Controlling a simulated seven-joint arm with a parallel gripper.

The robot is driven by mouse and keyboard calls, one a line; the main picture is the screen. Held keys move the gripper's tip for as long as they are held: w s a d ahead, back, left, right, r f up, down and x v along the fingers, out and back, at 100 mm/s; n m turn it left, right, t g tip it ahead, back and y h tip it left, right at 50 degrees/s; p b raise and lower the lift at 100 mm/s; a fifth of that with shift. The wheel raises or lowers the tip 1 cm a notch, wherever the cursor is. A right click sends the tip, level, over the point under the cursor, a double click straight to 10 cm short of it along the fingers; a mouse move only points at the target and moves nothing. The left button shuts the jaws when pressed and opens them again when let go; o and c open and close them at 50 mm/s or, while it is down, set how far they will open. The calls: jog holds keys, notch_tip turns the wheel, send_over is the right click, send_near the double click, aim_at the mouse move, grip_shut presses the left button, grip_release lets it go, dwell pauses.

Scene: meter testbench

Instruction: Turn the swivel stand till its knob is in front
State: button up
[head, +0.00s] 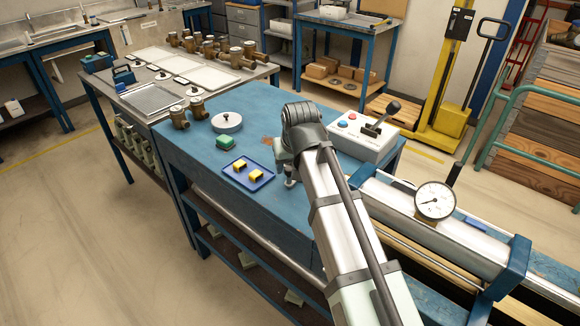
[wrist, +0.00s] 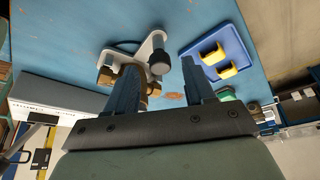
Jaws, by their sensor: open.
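The swivel stand (wrist: 147,47) shows in the wrist view as a pale plate with rounded corners and brass parts beside it. My gripper (wrist: 160,68) is open over the stand, one finger on each side of the knob in the picture. I cannot tell whether a finger touches it. The left finger covers part of the brass. In the head view, my gripper (head: 289,170) is at the bench, and my arm hides most of the stand.
A blue tray (head: 265,179) with two yellow blocks lies left of my gripper, with a green block (head: 226,142) behind it. A white round disc (head: 219,124) with a dark knob stands farther back. A white control box (head: 350,143) with a lever stands to the right.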

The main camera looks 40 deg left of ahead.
jog(key=shift+x, duration=0.75)
jog(key=shift+c, duration=0.4)
grip_shut()
